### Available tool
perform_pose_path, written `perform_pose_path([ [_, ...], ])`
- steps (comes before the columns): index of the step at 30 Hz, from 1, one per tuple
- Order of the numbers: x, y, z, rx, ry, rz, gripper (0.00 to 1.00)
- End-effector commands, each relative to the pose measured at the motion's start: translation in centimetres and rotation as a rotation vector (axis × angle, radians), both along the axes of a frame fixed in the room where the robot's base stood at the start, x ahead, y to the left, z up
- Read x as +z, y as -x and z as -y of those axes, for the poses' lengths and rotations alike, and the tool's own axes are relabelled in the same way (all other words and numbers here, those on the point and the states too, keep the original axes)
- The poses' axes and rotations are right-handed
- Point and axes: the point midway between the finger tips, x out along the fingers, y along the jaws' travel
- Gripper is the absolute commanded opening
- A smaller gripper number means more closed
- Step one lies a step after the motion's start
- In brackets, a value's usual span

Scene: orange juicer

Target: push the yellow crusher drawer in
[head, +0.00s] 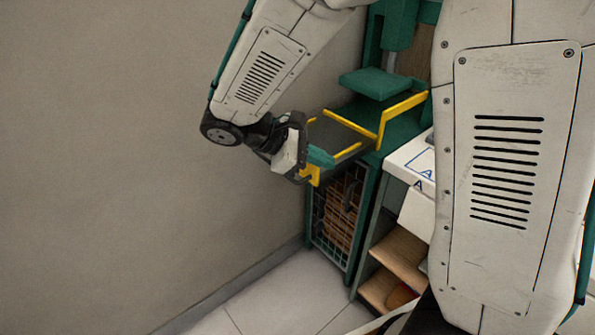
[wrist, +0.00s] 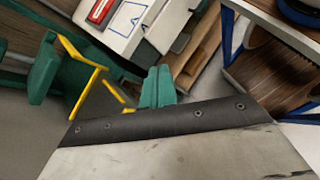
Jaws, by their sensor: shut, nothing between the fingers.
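The yellow crusher drawer (head: 384,128) has yellow rails around a dark tray and juts out from the green crusher (head: 376,84) in the head view. Its yellow front end (head: 313,177) is close to my gripper. In the wrist view the yellow rails (wrist: 86,88) show at the left. My gripper (head: 321,157) has teal fingers that are shut and empty, at the outer end of the drawer. The fingers also show in the wrist view (wrist: 158,86). My wrist hides part of the drawer's front, and I cannot tell whether the fingers touch it.
A green cage (head: 338,215) with brown contents stands below the drawer. A white counter (head: 408,165) and wooden shelves (head: 400,250) are to the right. A bare wall (head: 110,140) is at the left, close to my arm. The tiled floor (head: 275,295) in front is clear.

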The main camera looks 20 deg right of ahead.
Motion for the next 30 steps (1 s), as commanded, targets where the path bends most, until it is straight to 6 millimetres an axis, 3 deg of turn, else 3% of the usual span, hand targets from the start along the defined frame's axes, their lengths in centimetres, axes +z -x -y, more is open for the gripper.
perform_pose_path([
  [3, -3.1, -3.3, -2.8, 0.164, 0.151, -0.111, 0.0],
  [9, -8.4, -7.5, -7.9, 0.416, 0.387, -0.248, 0.0],
  [15, -12.5, -9.3, -11.7, 0.578, 0.543, -0.32, 0.0],
  [18, -13.5, -9.6, -12.6, 0.616, 0.578, -0.335, 0.0],
  [23, -13.9, -10.1, -12.0, 0.629, 0.594, -0.342, 0.0],
  [30, -13.8, -11.4, -7.7, 0.625, 0.591, -0.343, 0.0],
])
